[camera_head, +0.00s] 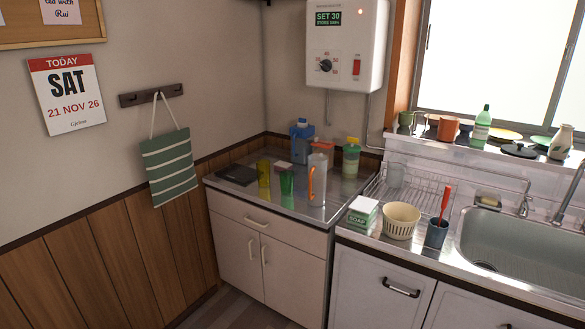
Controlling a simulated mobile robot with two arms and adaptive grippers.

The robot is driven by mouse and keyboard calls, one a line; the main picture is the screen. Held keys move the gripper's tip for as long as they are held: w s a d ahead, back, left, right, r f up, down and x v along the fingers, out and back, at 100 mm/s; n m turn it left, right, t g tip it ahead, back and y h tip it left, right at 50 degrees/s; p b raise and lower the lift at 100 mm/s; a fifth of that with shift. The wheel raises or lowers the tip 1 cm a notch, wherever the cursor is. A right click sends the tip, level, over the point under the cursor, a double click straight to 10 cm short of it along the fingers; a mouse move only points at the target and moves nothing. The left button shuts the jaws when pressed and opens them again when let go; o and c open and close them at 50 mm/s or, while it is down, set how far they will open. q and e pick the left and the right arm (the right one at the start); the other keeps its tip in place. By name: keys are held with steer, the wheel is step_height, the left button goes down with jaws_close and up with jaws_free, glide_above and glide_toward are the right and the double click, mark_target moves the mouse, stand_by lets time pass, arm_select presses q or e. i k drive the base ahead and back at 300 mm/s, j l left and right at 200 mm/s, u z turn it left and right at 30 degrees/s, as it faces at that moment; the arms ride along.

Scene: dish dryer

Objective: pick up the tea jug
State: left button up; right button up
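What looks like the tea jug (319,172) is a tall, pale, clear jug with an orange handle on its left side. It stands upright near the front right of the steel-topped counter (220,182). A green cup (287,183) stands just left of it, and a yellow-green cup (263,173) farther left. Neither of my grippers is in view, and nothing holds the jug.
To the right are a soap box (362,213), a cream basket (401,221), a dark blue cup (436,234) and a wire dish rack (426,187).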

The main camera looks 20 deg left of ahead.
mark_target(317, 163)
steer(key=i+j+u, duration=0.15)
steer(key=i, duration=0.3)
steer(key=i+j+u, duration=0.1)
steer(key=i+j, duration=0.15)
steer(key=i, duration=0.2)
steer(key=i+j+u, duration=0.15)
steer(key=i, duration=0.3)
